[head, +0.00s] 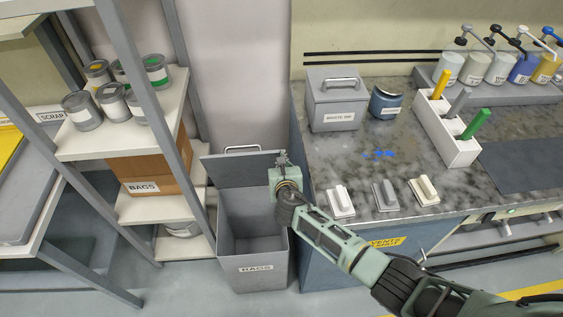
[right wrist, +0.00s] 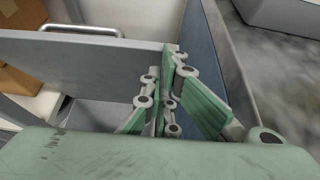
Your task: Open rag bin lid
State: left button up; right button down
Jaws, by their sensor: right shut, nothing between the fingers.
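The grey rag bin (head: 252,278), labelled RAGS, stands on the floor between the shelf and the bench. Its lid (head: 232,170) is raised at the back, and the dark inside of the bin shows below it. A metal handle (head: 242,149) is on the lid's far side. My right gripper (head: 283,160) is at the lid's right edge, shut and empty. In the right wrist view the lid (right wrist: 85,52) reaches to the fingertips (right wrist: 174,58); I cannot tell whether they touch it. My left gripper is not in view.
The bench side (head: 318,250) is close on the right of the bin. On its top are a waste ink box (head: 336,112) and several pale blocks. The shelf (head: 165,208) with paint cans and a cardboard box (head: 150,170) stands close on the left.

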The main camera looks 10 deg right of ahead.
jog(key=shift+w+r+b, duration=0.1)
jog(key=shift+w+r, duration=0.25)
jog(key=shift+w, duration=0.55)
jog(key=shift+w+r+b, duration=0.1)
jog(key=shift+w+r, duration=0.2)
jog(key=shift+w, duration=0.6)
jog(key=shift+w+r+b, duration=0.1)
jog(key=shift+w+r, duration=0.25)
jog(key=shift+w, duration=0.55)
jog(key=shift+r, duration=0.15)
